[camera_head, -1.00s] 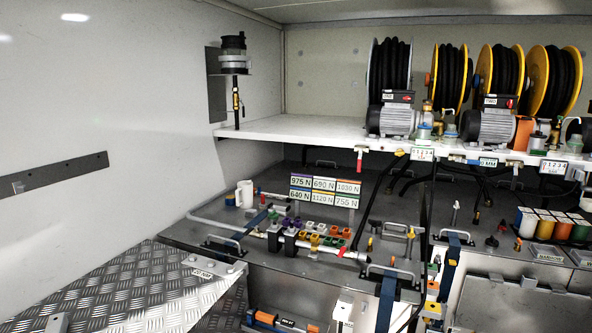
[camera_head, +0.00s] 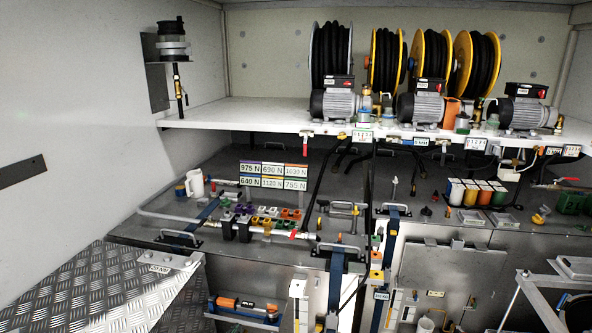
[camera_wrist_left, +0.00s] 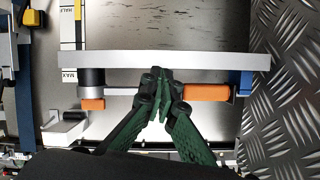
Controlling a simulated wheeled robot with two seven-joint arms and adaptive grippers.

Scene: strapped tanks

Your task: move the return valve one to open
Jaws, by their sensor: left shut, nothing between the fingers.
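I cannot tell which valve is return valve one. A red valve handle (camera_head: 296,234) sits at the right end of the grey pipe on the tank top. Another red handle (camera_head: 307,133) hangs under the white shelf's front edge. A yellow and black valve (camera_head: 177,85) is on the upright pipe at the shelf's left end. In the left wrist view my left gripper (camera_wrist_left: 157,76) has its green fingers shut together and empty. It is over an orange-handled tool (camera_wrist_left: 207,93) beneath a grey bar. I cannot make it out in the head view. My right gripper is not in view.
The white shelf (camera_head: 240,113) carries hose reels (camera_head: 330,50) and pumps (camera_head: 335,104). Number plates (camera_head: 272,175) stand behind coloured blocks on the tank top. Grab handles (camera_head: 178,238) and blue straps (camera_head: 334,285) stick out. Treadplate (camera_head: 95,290) is at the lower left.

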